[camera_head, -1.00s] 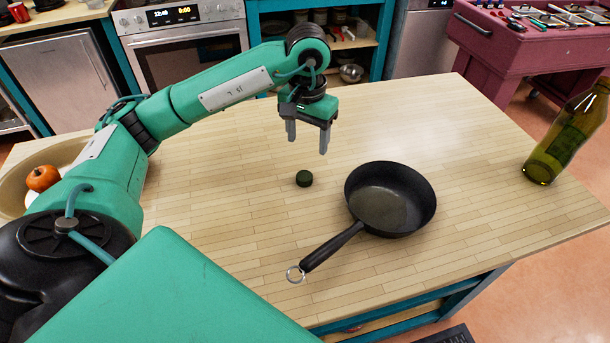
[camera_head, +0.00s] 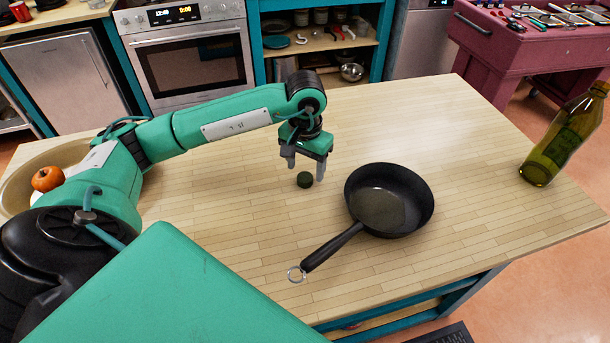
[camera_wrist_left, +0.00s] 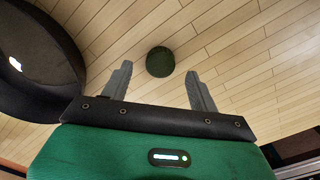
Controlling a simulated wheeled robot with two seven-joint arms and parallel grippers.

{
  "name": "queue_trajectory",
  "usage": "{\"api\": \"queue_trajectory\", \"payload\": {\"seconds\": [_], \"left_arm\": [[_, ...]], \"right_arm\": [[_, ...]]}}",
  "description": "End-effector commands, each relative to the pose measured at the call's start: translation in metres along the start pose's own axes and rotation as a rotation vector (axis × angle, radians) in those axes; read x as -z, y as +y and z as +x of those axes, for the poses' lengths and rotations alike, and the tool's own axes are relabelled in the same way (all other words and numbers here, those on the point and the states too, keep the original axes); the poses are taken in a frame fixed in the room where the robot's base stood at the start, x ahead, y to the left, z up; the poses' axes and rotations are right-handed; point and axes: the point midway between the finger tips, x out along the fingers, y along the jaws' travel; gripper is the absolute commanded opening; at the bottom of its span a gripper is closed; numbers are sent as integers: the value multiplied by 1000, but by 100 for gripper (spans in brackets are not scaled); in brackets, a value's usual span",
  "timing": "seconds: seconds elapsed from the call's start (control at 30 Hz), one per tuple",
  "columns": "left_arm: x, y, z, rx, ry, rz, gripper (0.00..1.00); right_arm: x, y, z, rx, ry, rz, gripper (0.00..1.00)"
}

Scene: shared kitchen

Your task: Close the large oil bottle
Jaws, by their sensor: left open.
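A small dark green cap (camera_head: 305,180) lies on the wooden table, left of the pan. It also shows in the left wrist view (camera_wrist_left: 160,62), between and just beyond my fingertips. My left gripper (camera_head: 305,172) points down just above the cap, with its fingers open and nothing between them. The open fingers also show in the left wrist view (camera_wrist_left: 160,80). The large oil bottle (camera_head: 563,138), green glass with a dark label, stands at the right end of the table. My right gripper is not in view.
A black frying pan (camera_head: 390,200) sits right of the cap, its handle pointing to the front left. A bowl (camera_head: 20,190) with an orange fruit (camera_head: 47,179) stands at the left. The table between pan and bottle is clear.

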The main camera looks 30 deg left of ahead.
Motion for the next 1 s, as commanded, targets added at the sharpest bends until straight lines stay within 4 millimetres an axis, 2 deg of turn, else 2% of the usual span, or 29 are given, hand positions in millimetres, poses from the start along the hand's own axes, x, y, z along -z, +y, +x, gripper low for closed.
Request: {"api": "queue_trajectory", "payload": {"seconds": [0.23,0.6,0.63,0.87,0.97,1.0], "left_arm": [[-2,0,24,-1,0,0,61],[-1,0,27,0,1,1,61],[-1,0,27,0,1,1,59],[-1,0,27,0,1,1,14],[-1,0,27,0,1,1,14],[-1,0,27,0,1,0,10]], "right_arm": [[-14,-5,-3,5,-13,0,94],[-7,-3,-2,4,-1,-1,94],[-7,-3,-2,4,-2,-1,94],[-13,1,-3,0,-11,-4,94],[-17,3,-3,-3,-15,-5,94],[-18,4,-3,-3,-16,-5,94]]}}
